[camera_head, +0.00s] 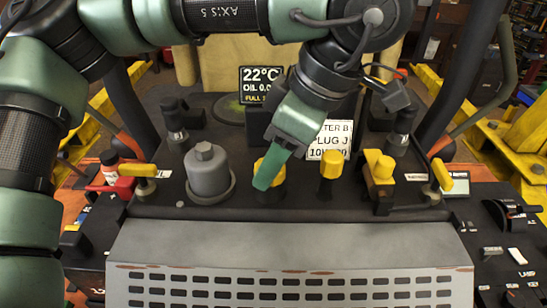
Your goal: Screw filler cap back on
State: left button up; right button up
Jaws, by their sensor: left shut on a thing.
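My left gripper (268,178) reaches down from the top over the engine deck. Its green fingers are shut on a yellow cap (258,164), which I take for the filler cap. The fingers hide most of this cap. It stands over a dark neck on the deck, and I cannot tell whether it is seated or how far it is turned. My right gripper is not in view.
A second yellow cap (331,163) and a yellow valve-like fitting (380,168) stand to the right. A grey canister (208,172) stands close on the left. Behind are a display (261,84) reading 22°C and a white label (330,139). A perforated grey panel (290,250) lies in front.

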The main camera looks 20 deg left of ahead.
pick_arm(q)
grip_shut()
jog(key=m+t, duration=0.1)
jog(key=m, duration=0.1)
jog(key=shift+m, duration=0.4)
jog(key=m+t, duration=0.1)
jog(key=m, duration=0.1)
jog(key=shift+m+h, duration=0.4)
jog(key=shift+r+m+t, duration=0.1)
jog(key=shift+m+t, duration=0.2)
jog(key=shift+m, duration=0.1)
jog(key=shift+s, duration=0.1)
jog(key=m+h+b, duration=0.1)
jog(key=m, duration=0.2)
jog(key=shift+a+t, duration=0.1)
jog(key=shift+t, duration=0.3)
jog(key=m+h+b, duration=0.1)
jog(key=m, duration=0.2)
jog(key=shift+t, duration=0.3)
